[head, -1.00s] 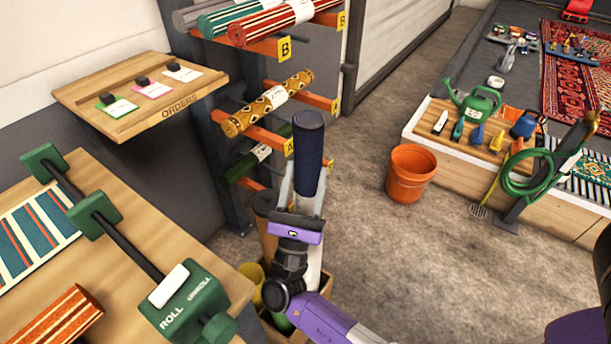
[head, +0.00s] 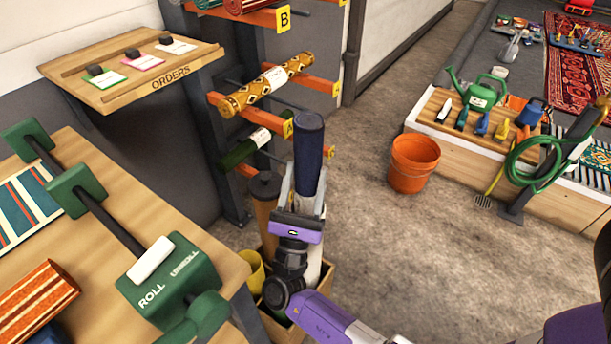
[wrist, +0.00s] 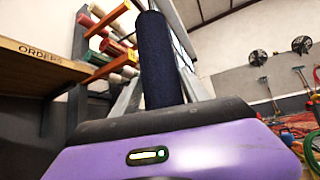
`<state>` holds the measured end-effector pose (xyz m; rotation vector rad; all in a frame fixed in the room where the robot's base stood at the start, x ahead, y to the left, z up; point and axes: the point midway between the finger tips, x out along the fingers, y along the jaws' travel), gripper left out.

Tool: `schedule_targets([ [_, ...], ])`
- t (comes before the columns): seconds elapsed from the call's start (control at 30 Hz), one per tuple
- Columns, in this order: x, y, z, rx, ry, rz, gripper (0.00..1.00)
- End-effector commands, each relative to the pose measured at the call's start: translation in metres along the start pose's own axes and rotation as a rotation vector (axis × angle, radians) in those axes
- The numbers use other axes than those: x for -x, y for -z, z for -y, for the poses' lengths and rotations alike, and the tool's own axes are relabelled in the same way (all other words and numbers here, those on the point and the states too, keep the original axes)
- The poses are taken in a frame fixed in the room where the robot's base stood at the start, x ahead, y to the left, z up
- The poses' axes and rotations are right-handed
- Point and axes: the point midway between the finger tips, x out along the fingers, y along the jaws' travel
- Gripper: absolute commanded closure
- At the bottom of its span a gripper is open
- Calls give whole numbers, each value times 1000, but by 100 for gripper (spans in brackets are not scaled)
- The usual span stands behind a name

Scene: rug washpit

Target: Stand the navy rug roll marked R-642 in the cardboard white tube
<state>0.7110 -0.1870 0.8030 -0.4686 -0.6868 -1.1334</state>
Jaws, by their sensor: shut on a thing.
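The navy rug roll (head: 308,150) stands nearly upright in my gripper (head: 306,195), which is shut on it. In the wrist view the roll (wrist: 158,60) rises between the fingers, its pile dark and plain; no R-642 mark shows. Below and behind my gripper is a cardboard box (head: 283,332) holding several tubes. A white tube (head: 322,268) shows partly just right of my wrist; its mouth is hidden by my gripper. A brown tube (head: 265,215) with a dark top and a yellow tube (head: 252,270) stand to the left. Whether the roll's lower end touches the white tube is hidden.
A workbench (head: 100,240) with a green roller machine (head: 170,285) is at the left. Behind are an orders shelf (head: 130,85) and a rack arm (head: 310,85) bearing a patterned gold roll (head: 262,88). An orange bucket (head: 413,163) stands to the right on open floor.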

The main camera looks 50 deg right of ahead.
Motion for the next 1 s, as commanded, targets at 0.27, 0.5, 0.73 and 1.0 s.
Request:
schedule_targets([
  [0.27, 15, 15, 0, 0, 1, 2, 100],
  [0.5, 27, 27, 0, 0, 1, 2, 100],
  [0.73, 38, 38, 0, -1, 1, 2, 100],
  [1.0, 50, 50, 0, -1, 1, 2, 100],
])
